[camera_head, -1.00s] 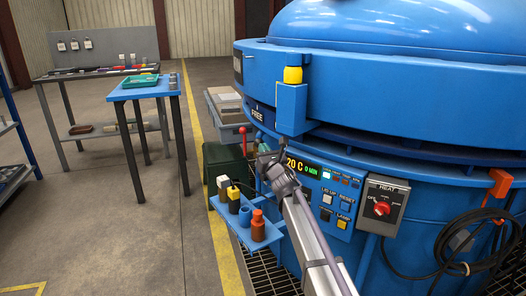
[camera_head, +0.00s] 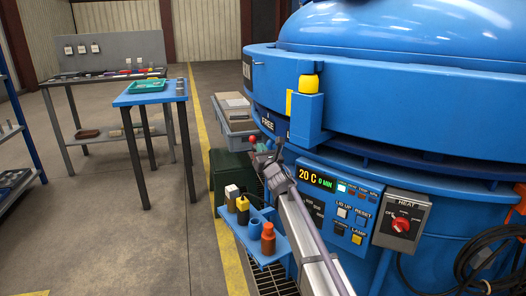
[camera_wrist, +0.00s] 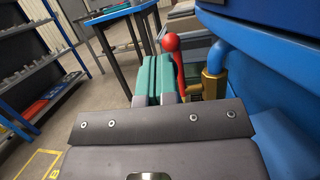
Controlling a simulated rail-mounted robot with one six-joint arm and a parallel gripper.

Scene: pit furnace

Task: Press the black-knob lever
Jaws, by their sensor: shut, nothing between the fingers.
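My gripper (camera_head: 262,150) reaches out to the left side of the blue furnace, beside its control panel. In the wrist view its two teal fingers (camera_wrist: 154,72) are shut together with nothing between them. A red-knob lever (camera_wrist: 171,42) stands just right of and beyond the fingertips in that view; I cannot tell whether they touch. In the head view only its red ball (camera_head: 252,139) shows, just left of the gripper, the rest being hidden. I cannot make out a black knob in either view; the gripper may cover it.
The blue furnace (camera_head: 400,95) fills the right side. A yellow-brown valve fitting with blue pipe (camera_wrist: 213,72) is right of the fingers. A small blue shelf with bottles (camera_head: 262,258) sits below the arm.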

